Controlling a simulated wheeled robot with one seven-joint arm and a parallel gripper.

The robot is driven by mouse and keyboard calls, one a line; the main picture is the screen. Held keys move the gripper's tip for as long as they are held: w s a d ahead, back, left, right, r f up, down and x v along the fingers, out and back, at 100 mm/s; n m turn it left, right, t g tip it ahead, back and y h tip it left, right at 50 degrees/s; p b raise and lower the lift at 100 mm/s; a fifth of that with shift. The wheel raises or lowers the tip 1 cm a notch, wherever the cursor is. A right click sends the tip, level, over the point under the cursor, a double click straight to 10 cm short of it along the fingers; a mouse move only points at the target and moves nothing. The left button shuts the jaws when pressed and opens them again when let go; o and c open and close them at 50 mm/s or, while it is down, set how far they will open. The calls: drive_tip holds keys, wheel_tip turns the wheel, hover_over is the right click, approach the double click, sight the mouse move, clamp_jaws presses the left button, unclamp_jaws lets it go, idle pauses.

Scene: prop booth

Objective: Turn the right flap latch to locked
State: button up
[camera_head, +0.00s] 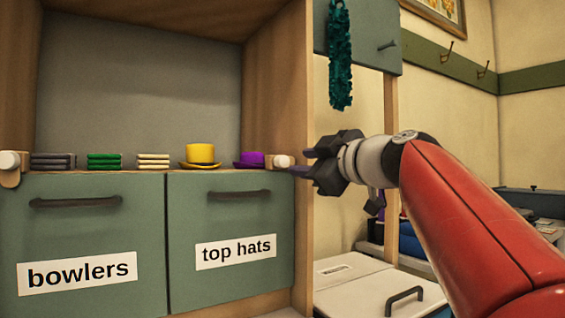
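The right flap latch (270,161), a small wooden piece with a white round knob, sits at the upper right corner of the green flap labelled "top hats" (189,270). Its wooden part appears to lie sideways, along the flap's top edge. My gripper (303,162) is just right of the knob, pointing left at it. Its two dark fingers with purplish tips look apart, with nothing seen between them. Whether a fingertip touches the knob cannot be told.
The left latch (10,168) has its wooden part hanging down over the "bowlers" flap (90,215). Folded cloths, a yellow hat (200,153) and a purple hat (250,158) stand on the shelf above. A teal feathery strip (340,60) hangs above my gripper. A white lidded box (375,290) stands below.

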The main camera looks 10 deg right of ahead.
sight(286, 163)
drive_tip(key=p+x, duration=0.1)
drive_tip(key=x, duration=0.4)
drive_tip(key=shift+w+a, duration=0.15)
drive_tip(key=shift+w, duration=0.1)
drive_tip(key=c, duration=0.7)
